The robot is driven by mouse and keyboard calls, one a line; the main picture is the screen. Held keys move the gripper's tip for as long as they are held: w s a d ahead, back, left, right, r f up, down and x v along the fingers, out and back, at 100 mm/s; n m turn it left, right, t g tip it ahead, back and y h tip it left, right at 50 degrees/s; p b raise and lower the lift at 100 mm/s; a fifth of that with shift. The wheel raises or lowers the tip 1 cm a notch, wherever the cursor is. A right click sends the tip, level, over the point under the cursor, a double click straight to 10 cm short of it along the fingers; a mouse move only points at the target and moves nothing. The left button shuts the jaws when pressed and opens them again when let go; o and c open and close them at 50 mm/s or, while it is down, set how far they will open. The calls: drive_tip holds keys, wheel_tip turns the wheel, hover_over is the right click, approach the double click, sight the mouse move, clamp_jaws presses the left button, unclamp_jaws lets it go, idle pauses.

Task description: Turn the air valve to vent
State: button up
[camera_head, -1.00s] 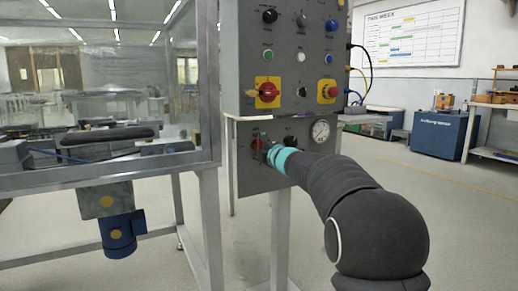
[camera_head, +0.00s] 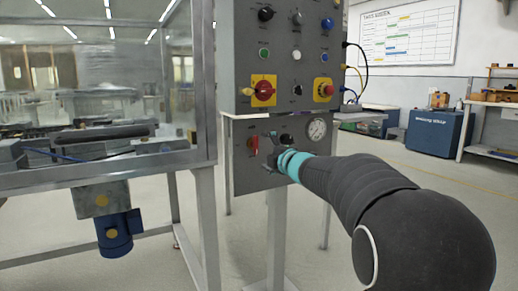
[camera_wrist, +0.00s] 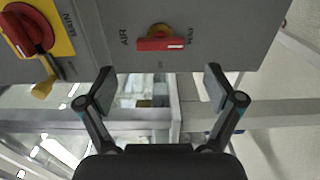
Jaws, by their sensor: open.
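The air valve has a red bar handle (camera_head: 254,145) on the lower grey panel. In the head view the handle stands upright. In the wrist view the red handle (camera_wrist: 160,44) lies across the picture in front of a brass-coloured stem, between the AIR label and a second label at its right. My gripper (camera_wrist: 160,88) is open and empty, with its two fingers apart and clear of the handle. In the head view my gripper (camera_head: 274,150) is right of the handle, partly hidden by my teal-ringed wrist.
A red main switch (camera_wrist: 27,30) on a yellow plate, with a brass piece hanging from it, is close by. A glass-walled machine frame (camera_head: 110,177) stands to the left.

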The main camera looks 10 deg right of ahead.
drive_tip(key=shift+v, duration=2.15)
drive_tip(key=s+d+f+m+g+h, duration=0.4)
drive_tip(key=d+f+m+h, duration=0.4)
drive_tip(key=d+f+m, duration=0.3)
drive_tip(key=s+f+m+g+h+p, duration=0.1)
drive_tip(key=s+f+m+g+p, duration=0.15)
drive_tip(key=s+m, duration=0.5)
drive_tip(key=s+a+f+m+g+y+p, duration=0.1)
drive_tip(key=s+a+f+m+g+p, duration=0.2)
drive_tip(key=s, duration=0.7)
drive_tip(key=s+a+f+g+y, duration=0.1)
drive_tip(key=s+a+g, duration=0.3)
drive_tip(key=s, duration=0.7)
drive_tip(key=s+a+r+t+p, duration=0.1)
drive_tip(key=s+a+r+p, duration=0.1)
drive_tip(key=s, duration=0.3)
drive_tip(key=s+a+r+t+y+p, duration=0.1)
drive_tip(key=s+a+r+p, duration=0.1)
drive_tip(key=s+a+r, duration=0.1)
drive_tip(key=shift+s+a+r+p, duration=0.2)
drive_tip(key=shift+s+a+p, duration=0.1)
drive_tip(key=shift+s+a, duration=0.65)
